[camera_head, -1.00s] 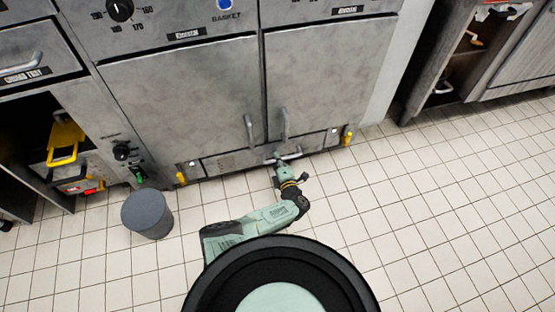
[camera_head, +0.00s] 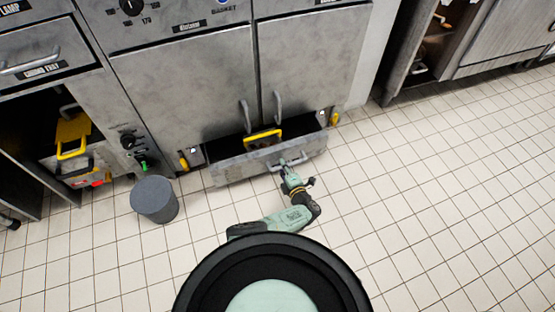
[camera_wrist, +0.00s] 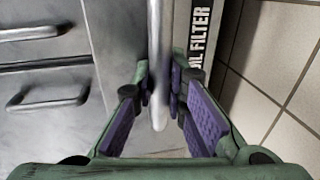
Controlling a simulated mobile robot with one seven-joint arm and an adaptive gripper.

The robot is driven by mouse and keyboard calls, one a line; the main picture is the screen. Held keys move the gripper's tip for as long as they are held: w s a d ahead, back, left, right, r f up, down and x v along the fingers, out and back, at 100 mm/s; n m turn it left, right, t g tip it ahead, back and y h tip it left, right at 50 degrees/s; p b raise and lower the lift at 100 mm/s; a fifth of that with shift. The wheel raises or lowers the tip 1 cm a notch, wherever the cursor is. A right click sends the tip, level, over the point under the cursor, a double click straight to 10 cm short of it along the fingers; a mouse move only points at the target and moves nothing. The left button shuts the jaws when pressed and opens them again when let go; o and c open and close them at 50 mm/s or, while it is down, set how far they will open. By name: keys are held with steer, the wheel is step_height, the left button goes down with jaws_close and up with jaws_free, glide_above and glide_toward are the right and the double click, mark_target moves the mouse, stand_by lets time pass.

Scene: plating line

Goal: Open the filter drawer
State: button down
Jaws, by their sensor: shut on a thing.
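The filter drawer (camera_head: 236,172) is a wide grey metal drawer at the bottom of the fryer cabinet. In the head view it stands out from the cabinet front, with its dark inside and a yellow handle (camera_head: 263,134) showing. My gripper (camera_head: 287,166) is at the drawer's bar handle (camera_head: 300,160). In the wrist view the bar handle (camera_wrist: 158,60) runs between the two purple-padded fingers of my gripper (camera_wrist: 157,105). The drawer front (camera_wrist: 125,40) lies behind it, with a label reading "OIL FILTER" partly in view. My gripper is shut on the handle.
Two cabinet doors (camera_head: 190,85) with upright handles are closed above the drawer. A grey bin (camera_head: 154,200) stands on the floor to the left. An open bay (camera_head: 60,175) with a yellow-handled item is at the far left. The tiled floor (camera_head: 420,200) at right is clear.

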steer(key=f+p+v, duration=0.2)
steer(key=p+v, duration=0.3)
steer(key=v, duration=0.6)
steer(key=shift+s+f+p, duration=0.15)
steer(key=shift+s+p, duration=0.2)
steer(key=shift+s, duration=0.05)
steer(key=shift+d, duration=0.15)
steer(key=c, duration=1.6)
jaws_free()
